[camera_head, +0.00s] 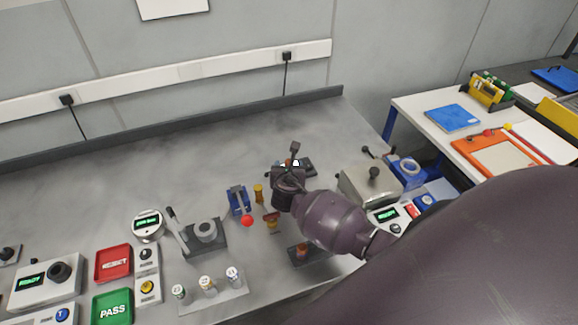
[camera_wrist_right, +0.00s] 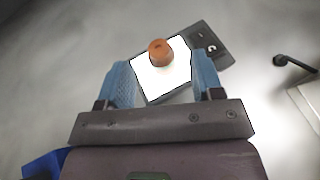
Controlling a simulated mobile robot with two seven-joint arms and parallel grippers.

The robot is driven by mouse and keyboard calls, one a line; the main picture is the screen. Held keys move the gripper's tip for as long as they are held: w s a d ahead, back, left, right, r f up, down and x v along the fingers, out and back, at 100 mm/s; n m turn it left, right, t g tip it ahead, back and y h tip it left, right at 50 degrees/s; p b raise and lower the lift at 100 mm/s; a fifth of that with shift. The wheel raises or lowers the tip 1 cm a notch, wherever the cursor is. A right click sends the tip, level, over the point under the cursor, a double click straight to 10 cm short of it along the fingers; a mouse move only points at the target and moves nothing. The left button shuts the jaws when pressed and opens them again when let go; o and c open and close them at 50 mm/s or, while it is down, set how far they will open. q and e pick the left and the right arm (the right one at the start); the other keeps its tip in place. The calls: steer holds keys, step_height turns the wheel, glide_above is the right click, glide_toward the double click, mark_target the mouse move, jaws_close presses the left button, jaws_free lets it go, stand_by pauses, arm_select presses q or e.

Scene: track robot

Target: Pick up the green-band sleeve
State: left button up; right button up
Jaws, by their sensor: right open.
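Several small sleeves stand on a grey rack (camera_head: 213,304) at the front of the bench. The leftmost sleeve (camera_head: 178,291) looks white with a greenish mark; the band is too small to be sure of. My right gripper (camera_head: 292,166) is far from this rack, up and to its right. In the right wrist view its two blue fingers (camera_wrist_right: 159,82) are open. An orange-brown round piece (camera_wrist_right: 160,52) on a white plate (camera_wrist_right: 152,82) lies beyond and between them, not gripped. My left gripper is out of view.
A lever press (camera_head: 205,232) and a blue fixture with a red knob (camera_head: 247,221) stand between the rack and my right arm. Red REJECT (camera_head: 113,262) and green PASS (camera_head: 113,306) trays lie at left. The back of the bench is clear.

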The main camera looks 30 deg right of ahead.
steer(key=shift+x, duration=1.05)
steer(key=shift+c, duration=0.2)
steer(key=c, duration=1.1)
